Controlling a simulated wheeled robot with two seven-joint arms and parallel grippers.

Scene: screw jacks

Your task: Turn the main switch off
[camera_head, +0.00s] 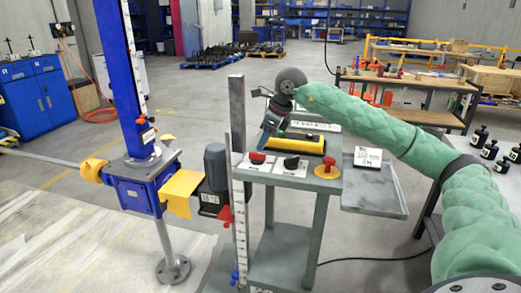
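A grey control stand (303,188) stands right of centre. On its front sit a red knob (257,158) on a white plate, a black knob (291,162) on a white plate, and a red button (328,163) on a round yellow base. Labels are too small to read, so I cannot tell for sure which is the main switch. My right arm, in a green cover, reaches in from the right. My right gripper (273,117) points down behind the knobs, apart from them; its fingers are too small to tell open from shut. My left gripper is not in view.
A blue screw jack (133,190) with a tall column and a dark motor (216,166) stands left. A grey side shelf (375,198) with a sign is at right. A black cable crosses the floor.

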